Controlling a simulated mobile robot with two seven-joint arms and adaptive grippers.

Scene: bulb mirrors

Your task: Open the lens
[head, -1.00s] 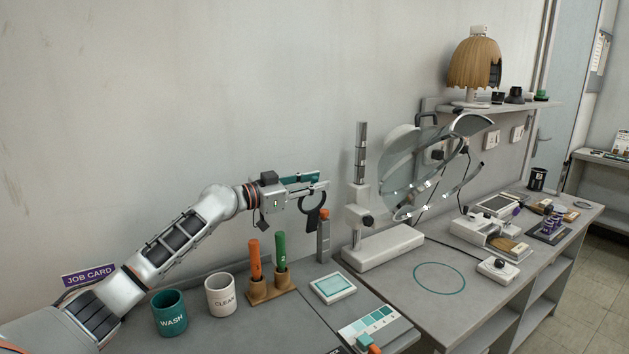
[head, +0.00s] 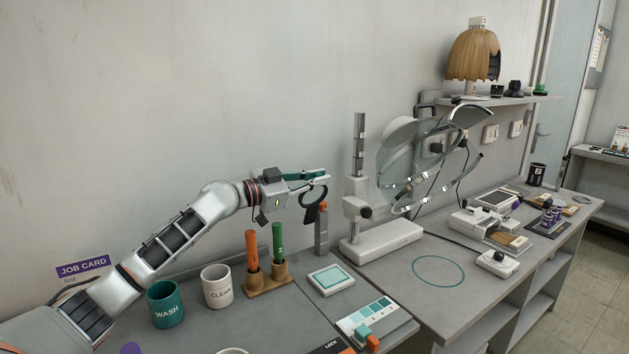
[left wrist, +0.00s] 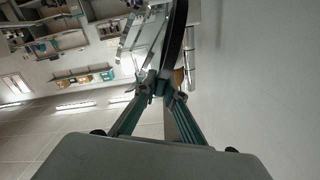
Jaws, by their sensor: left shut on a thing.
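My left gripper (head: 325,178) is raised above the bench. It is shut on a dark ring-shaped part (head: 312,205), which hangs at its fingertips. In the left wrist view the fingers (left wrist: 160,90) meet at a dark curved band (left wrist: 176,40). A large clear round lens (head: 403,158) with a curved light frame stands on a white-based stand (head: 380,240), right of the gripper and apart from it in the picture. I cannot tell whether the dark ring is joined to anything. My right gripper is not in view.
Orange and green tubes (head: 278,242) stand in a wooden holder. A WASH cup (head: 165,304) and CLEAN cup (head: 216,288) stand left. Small devices (head: 490,218) crowd the right bench. The circled bench area (head: 438,271) is clear.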

